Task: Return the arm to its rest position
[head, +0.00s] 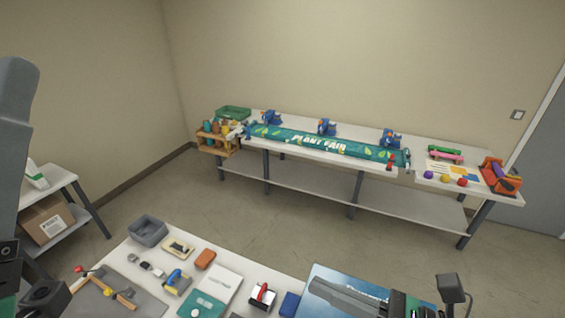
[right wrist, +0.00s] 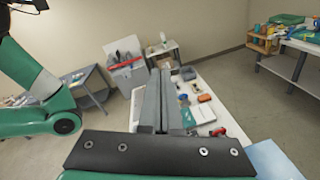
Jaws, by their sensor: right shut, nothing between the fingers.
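My right gripper (head: 320,287) reaches in from the bottom right of the head view. Its long grey fingers point left over the front table, above a blue printed sheet. In the right wrist view the two fingers of the gripper (right wrist: 160,72) lie side by side, shut with nothing between them. My left arm (head: 15,130) stands at the left edge of the head view. Its fingers do not show.
The front table (head: 128,250) carries a grey bin (head: 148,231), an orange block (head: 205,259), a red-handled tool (head: 263,293) and other small items. A long bench (head: 300,183) with a green banner (head: 325,143) stands along the back wall. Open floor lies between them.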

